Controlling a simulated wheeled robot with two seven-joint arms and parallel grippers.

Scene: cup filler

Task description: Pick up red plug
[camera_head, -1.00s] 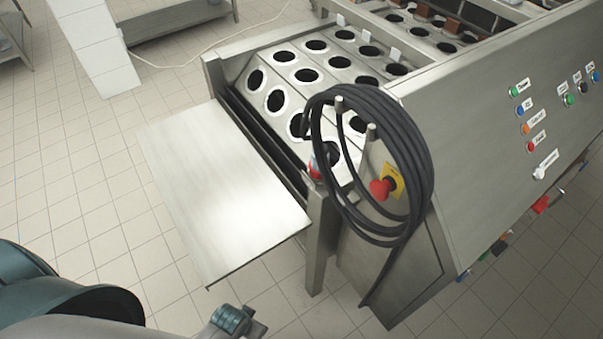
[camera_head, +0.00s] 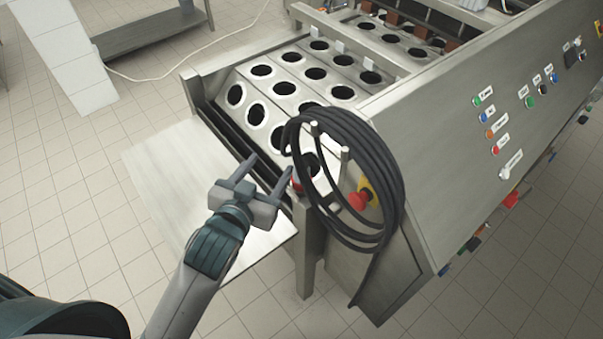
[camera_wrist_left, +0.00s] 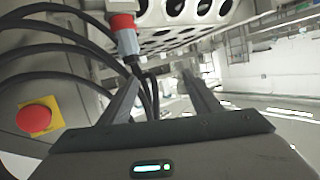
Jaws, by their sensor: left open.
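The red plug (camera_head: 297,184) shows in the head view at the front corner of the machine, beside the coiled black cable (camera_head: 390,190) and partly hidden by it. In the left wrist view the plug (camera_wrist_left: 123,22) has a red body with a grey end, and a dark cable runs from it. My left gripper (camera_head: 268,164) is open and empty over the metal shelf, just left of the plug. In the left wrist view the plug lies beyond the left fingertip of my open gripper (camera_wrist_left: 162,74), apart from the fingers. My right gripper is not in view.
A red emergency button (camera_head: 358,201) on a yellow plate sits close to the cable coil. The metal shelf (camera_head: 160,165) juts out below my arm. Two metal pegs (camera_head: 314,130) hold the coil. Open floor lies left of the shelf.

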